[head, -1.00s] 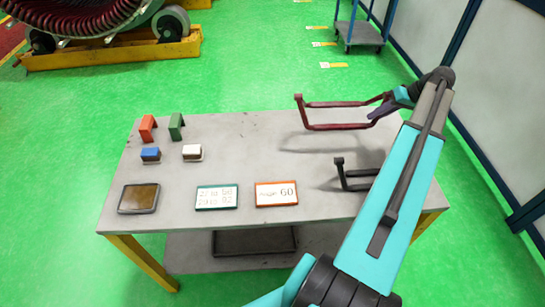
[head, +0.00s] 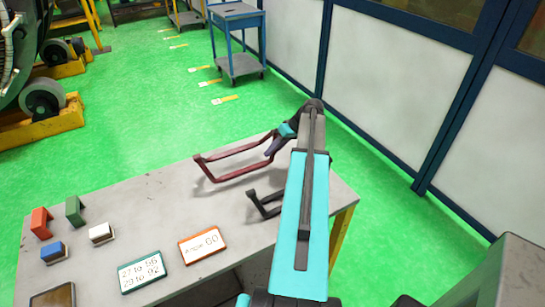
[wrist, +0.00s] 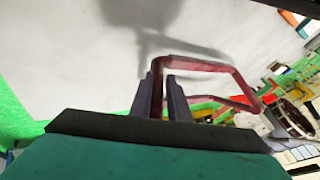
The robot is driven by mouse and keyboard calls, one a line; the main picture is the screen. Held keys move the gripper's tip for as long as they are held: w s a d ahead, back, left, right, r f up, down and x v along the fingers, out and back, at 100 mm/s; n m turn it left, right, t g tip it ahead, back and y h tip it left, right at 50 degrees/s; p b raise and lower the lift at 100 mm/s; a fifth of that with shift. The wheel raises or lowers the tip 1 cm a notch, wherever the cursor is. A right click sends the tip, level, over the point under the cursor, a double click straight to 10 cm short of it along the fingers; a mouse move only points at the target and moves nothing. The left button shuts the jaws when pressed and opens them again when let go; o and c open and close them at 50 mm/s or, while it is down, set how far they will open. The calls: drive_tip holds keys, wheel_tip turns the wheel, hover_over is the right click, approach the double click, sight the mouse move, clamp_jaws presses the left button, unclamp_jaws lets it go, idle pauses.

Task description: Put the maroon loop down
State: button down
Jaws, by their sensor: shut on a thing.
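The maroon loop (head: 232,174) is a long, thin open frame in the head view. My gripper (head: 272,148) is shut on its right end. The loop is at the back right part of the grey table (head: 150,205), and in the head view I cannot tell if it touches the top. In the wrist view the loop (wrist: 205,66) stands out from between the two fingers (wrist: 168,98), with a shadow on the grey surface beyond it.
A black loop (head: 262,205) lies just in front of the maroon one. Red (head: 41,222) and green (head: 74,209) brackets, blue (head: 54,251) and white (head: 101,233) blocks and two sign plates (head: 201,244) are on the left and front. A blue cart (head: 238,40) stands beyond.

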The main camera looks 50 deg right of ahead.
drive_tip(key=shift+f, duration=0.15)
drive_tip(key=shift+f+p, duration=0.65)
drive_tip(key=shift+f, duration=1.2)
drive_tip(key=c, duration=1.7)
unclamp_jaws()
drive_tip(key=shift+o, duration=0.2)
drive_tip(key=shift+r, duration=0.1)
drive_tip(key=b+v, duration=0.4)
drive_tip(key=v, duration=0.7)
drive_tip(key=shift+s+r, duration=0.25)
drive_tip(key=shift+r, duration=0.05)
drive_tip(key=shift+d+r, duration=0.1)
drive_tip(key=shift+d, duration=0.05)
